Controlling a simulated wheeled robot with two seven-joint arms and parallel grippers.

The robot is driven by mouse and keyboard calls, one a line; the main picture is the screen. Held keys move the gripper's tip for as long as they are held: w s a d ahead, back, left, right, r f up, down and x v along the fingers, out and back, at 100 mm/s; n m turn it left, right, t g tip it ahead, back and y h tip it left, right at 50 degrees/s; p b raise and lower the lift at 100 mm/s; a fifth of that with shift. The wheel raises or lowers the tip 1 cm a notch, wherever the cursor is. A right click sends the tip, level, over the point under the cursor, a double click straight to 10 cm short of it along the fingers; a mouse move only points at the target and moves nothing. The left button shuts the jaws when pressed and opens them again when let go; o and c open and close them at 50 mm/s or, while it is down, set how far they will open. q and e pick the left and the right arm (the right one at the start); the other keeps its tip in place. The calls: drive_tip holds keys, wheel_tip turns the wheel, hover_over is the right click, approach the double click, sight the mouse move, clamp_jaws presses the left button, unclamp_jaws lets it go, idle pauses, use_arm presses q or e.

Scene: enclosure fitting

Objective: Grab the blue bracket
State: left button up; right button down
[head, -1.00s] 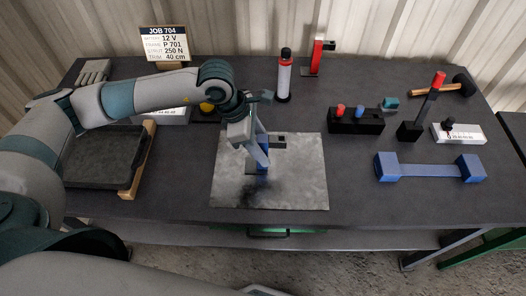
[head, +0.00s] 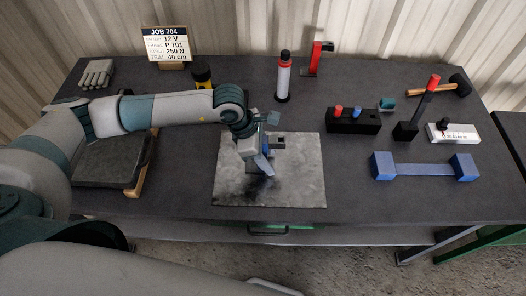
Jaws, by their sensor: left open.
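A blue bracket-like piece (head: 426,168), a bar with a block at each end, lies at the right of the table, well apart from my left gripper. My left gripper (head: 262,163) is open and points down over the grey mat (head: 302,186). A smaller blue part shows at its fingers; I cannot tell whether it is a separate piece or part of the gripper. A small dark block (head: 277,142) stands just behind the fingers. What lies between the jaws is mostly hidden by the gripper. My right gripper is not in view.
A white bottle (head: 283,80) stands at the back. A dark tray (head: 108,172) is at the left. The table front is clear.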

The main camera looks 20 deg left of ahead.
use_arm(q)
clamp_jaws()
drive_tip(key=shift+r, duration=0.1)
drive_tip(key=shift+w+r+b, duration=0.1)
drive_tip(key=shift+r+b, duration=0.25)
drive_tip(key=shift+b, duration=0.05)
wheel_tip(320, 180, up, 3)
drive_tip(key=shift+d+r+b, duration=0.1)
drive_tip(key=shift+d+b, duration=0.05)
drive_tip(key=shift+b, duration=0.9)
drive_tip(key=s+d+r+b, duration=0.4)
drive_tip(key=s+d+r, duration=0.3)
drive_tip(key=s+d, duration=0.1)
drive_tip(key=shift+s, duration=0.3)
drive_tip(key=shift+a, duration=0.1)
